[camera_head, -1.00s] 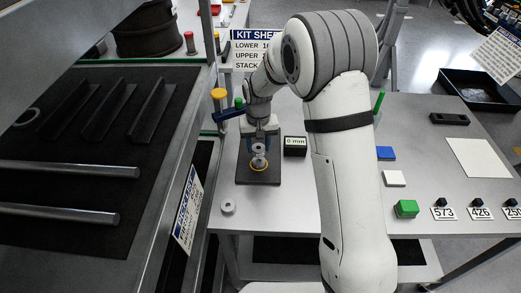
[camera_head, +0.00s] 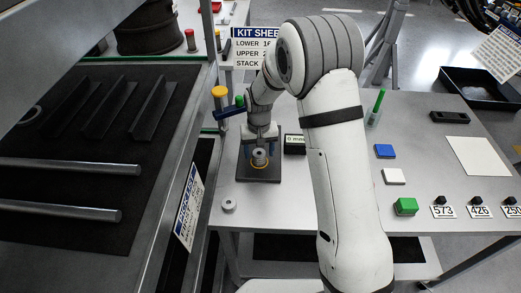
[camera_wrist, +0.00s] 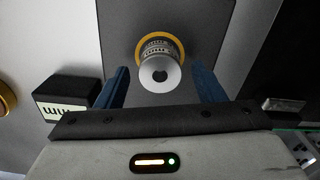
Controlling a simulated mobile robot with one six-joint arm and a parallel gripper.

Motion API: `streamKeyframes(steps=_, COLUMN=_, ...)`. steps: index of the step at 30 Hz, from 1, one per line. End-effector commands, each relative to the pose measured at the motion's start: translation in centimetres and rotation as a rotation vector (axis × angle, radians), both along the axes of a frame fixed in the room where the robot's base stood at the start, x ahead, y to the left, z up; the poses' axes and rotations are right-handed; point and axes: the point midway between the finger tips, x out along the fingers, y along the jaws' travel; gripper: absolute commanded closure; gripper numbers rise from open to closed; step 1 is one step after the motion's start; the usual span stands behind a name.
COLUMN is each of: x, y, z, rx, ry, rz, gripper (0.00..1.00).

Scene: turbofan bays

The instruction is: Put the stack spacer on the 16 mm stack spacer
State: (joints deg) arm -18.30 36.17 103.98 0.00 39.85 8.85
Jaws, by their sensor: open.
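A small grey stack of round spacers (camera_head: 259,157) stands upright on a dark base plate (camera_head: 258,177), with a yellow ring around its foot. In the wrist view, the stack (camera_wrist: 159,70) shows a plain grey ring with a central hole on top and a darker, marked band below it. I cannot read the marking. My gripper (camera_head: 262,138) is open and just behind the stack. In the wrist view, the blue fingers of my gripper (camera_wrist: 160,84) are spread wide on either side, with clear gaps and nothing held.
A small display (camera_head: 294,145) stands right of the plate. A loose grey ring (camera_head: 228,205) lies on the table near the front left.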

Motion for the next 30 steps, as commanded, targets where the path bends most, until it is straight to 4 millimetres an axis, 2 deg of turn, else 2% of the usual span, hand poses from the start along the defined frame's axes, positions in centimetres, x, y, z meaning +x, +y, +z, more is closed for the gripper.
streamKeyframes(steps=7, x=0.1, y=0.0, z=0.9, rx=0.000, ry=-0.003, rz=-0.001, gripper=0.38)
streamKeyframes(steps=21, x=0.1, y=-0.1, z=10.1, rx=0.002, ry=-0.004, rz=-0.002, gripper=0.38)
streamKeyframes(steps=24, x=0.1, y=-0.1, z=11.4, rx=0.000, ry=-0.003, rz=-0.002, gripper=0.38)
streamKeyframes(steps=30, x=0.0, y=-0.1, z=12.3, rx=0.000, ry=-0.001, rz=-0.002, gripper=0.38)
